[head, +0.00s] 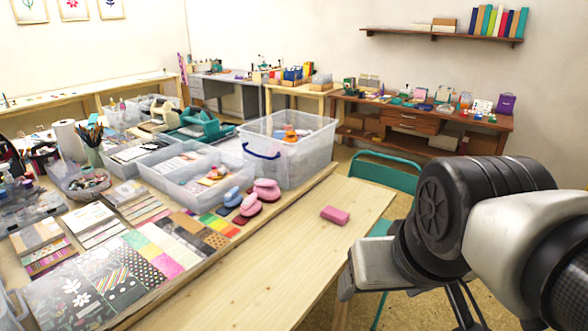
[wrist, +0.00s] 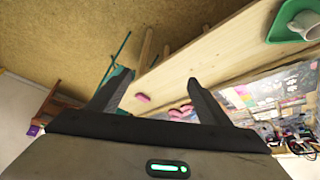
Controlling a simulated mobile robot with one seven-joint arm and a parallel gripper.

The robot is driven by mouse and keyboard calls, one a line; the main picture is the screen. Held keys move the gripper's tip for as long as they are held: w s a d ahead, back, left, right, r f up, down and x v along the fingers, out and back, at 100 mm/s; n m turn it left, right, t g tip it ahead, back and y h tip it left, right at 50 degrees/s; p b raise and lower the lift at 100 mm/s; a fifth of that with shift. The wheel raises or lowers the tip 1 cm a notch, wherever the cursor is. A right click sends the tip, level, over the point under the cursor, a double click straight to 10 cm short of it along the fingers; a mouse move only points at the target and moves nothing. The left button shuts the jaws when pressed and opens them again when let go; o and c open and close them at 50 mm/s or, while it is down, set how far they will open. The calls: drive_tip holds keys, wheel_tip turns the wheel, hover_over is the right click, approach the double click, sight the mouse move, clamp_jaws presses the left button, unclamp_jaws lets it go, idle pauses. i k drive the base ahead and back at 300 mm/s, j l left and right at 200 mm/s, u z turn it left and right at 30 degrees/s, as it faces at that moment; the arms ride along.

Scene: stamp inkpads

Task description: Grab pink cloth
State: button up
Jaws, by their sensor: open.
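The pink cloth (head: 335,215) looks like a small folded pink block lying on the bare wooden table, near its right edge. It also shows in the wrist view (wrist: 142,98), between the two fingers but well beyond them. My gripper (wrist: 158,80) is open and empty, its two dark fingers spread apart. In the head view my arm is at the right, and its grey end hangs beside the table's right edge, nearer the camera than the cloth. The fingertips are not clear there.
Two pink rounded pieces (head: 265,190) and a blue one (head: 232,197) sit left of the cloth. A clear plastic bin (head: 288,170) stands behind them. Patterned paper sheets (head: 105,280) cover the left. A teal chair (head: 385,175) stands behind the table. The wood around the cloth is clear.

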sight(338, 216)
drive_tip(key=j+z, duration=0.2)
drive_tip(key=i+l+u, duration=0.1)
drive_tip(key=u, duration=0.4)
drive_tip(key=l+u, duration=0.25)
drive_tip(key=u, duration=0.2)
drive_tip(key=i+l+u, duration=0.15)
drive_tip(key=l, duration=0.2)
drive_tip(key=l+u, duration=0.2)
drive_tip(key=l, duration=0.15)
drive_tip(key=i+l+u, duration=0.15)
drive_tip(key=l, duration=0.25)
drive_tip(key=i+l, duration=0.1)
drive_tip(key=l, duration=0.55)
drive_tip(key=i+l+u, duration=0.1)
drive_tip(key=l, duration=0.5)
